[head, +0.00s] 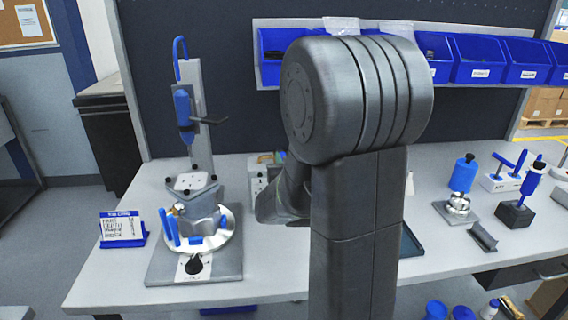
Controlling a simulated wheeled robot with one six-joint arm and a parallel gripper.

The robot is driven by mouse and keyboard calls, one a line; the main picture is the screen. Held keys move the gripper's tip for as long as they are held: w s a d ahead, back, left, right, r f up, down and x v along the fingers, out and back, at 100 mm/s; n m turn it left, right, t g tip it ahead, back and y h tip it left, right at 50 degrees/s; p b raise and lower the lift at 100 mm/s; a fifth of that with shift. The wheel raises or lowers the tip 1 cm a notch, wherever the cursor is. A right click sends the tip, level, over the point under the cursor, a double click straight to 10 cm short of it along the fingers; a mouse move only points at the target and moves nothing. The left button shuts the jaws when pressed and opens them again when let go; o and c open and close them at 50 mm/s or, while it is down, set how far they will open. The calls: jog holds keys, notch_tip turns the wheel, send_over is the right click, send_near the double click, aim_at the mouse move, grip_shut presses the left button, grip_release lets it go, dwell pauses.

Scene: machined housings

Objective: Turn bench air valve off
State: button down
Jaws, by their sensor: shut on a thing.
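I cannot clearly make out the bench air valve. A pale box (258,179) with small dark marks stands at the back of the grey bench (95,280), left of my arm, and a small blue piece (281,156) shows just above it. My arm hides most of that spot, so I cannot tell whether these belong to the valve or how any handle is set. My arm stands upright in the middle of the view and its far part reaches down behind it towards the bench back. My gripper is hidden behind the arm.
Blue bins (475,60) line the rail behind. Blue-handled tools (514,212) stand at the right.

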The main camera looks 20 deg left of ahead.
jog(key=shift+s+a+r+m+t+h, duration=0.1)
jog(key=shift+s+a+m+t+h, duration=0.1)
jog(key=shift+m+t+h, duration=0.4)
jog(key=c, duration=1.3)
grip_release()
jog(key=shift+c, duration=0.2)
jog(key=v, duration=1.3)
jog(key=shift+s+d+r+b, duration=0.2)
jog(key=shift+s+b, duration=0.1)
jog(key=shift+b, duration=0.15)
